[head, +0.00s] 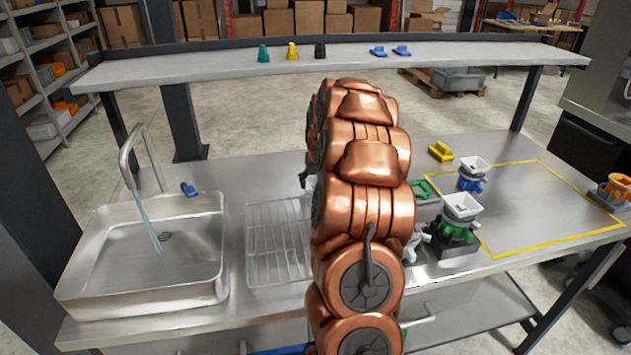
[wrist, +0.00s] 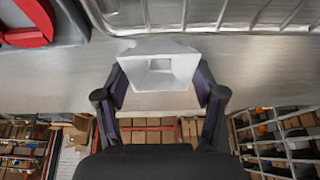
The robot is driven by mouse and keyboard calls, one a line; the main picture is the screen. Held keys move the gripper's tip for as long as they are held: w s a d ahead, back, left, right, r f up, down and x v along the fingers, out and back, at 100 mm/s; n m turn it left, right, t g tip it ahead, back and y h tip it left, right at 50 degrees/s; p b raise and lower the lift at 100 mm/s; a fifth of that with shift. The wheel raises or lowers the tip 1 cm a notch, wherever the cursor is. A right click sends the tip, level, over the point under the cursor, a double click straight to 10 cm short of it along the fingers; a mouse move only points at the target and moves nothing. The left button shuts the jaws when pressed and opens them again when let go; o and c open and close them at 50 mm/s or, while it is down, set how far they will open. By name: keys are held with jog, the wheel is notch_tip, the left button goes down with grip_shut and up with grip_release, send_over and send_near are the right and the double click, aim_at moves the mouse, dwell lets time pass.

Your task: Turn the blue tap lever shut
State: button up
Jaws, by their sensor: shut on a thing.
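The blue tap lever (head: 189,189) is on the steel counter behind the basin, right of the bent tap spout (head: 128,165). A pale stream of water (head: 150,220) runs from the spout into the basin (head: 85,290). My gripper (wrist: 160,82) is shut on a white square funnel-like piece (wrist: 188,66), with one dark finger on each side. The gripper is well to the right of the blue lever and not touching it. In the head view my copper arm hides most of the gripper, and only a sliver of the white piece shows.
A wire drying rack (head: 280,240) lies right of the basin. Right of my arm stand dispensers with a white-and-green hopper (head: 462,208) and a white-and-blue hopper (head: 473,165). A yellow block (head: 441,152) is behind them. A raised shelf (head: 340,58) spans the back. The yellow-outlined area (head: 540,215) looks mostly clear.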

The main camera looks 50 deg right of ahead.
jog(key=o, duration=0.9)
jog(key=shift+o, duration=0.2)
jog(key=shift+r, duration=0.2)
jog(key=b+v, duration=0.2)
jog(key=v, duration=1)
jog(key=s+a+f+n+g+y, duration=0.1)
jog(key=s+a, duration=0.2)
jog(key=a, duration=0.6)
jog(key=s+a+n+y, duration=0.1)
jog(key=s+a+n, duration=0.15)
jog(key=a, duration=0.65)
jog(key=s+a+f+n+g, duration=0.1)
jog(key=s+a, duration=0.2)
jog(key=a, duration=0.6)
jog(key=s+a+f+g, duration=0.1)
jog(key=s+a, duration=0.3)
jog(key=s, duration=0.3)
jog(key=s+a+f+n+g, duration=0.1)
jog(key=s+a, duration=0.3)
jog(key=s, duration=0.4)
jog(key=s+a+f+n+g, duration=0.1)
jog(key=s+a+f, duration=0.2)
jog(key=s, duration=0.4)
jog(key=shift+s+a+g+y, duration=0.3)
jog(key=shift+a, duration=0.45)
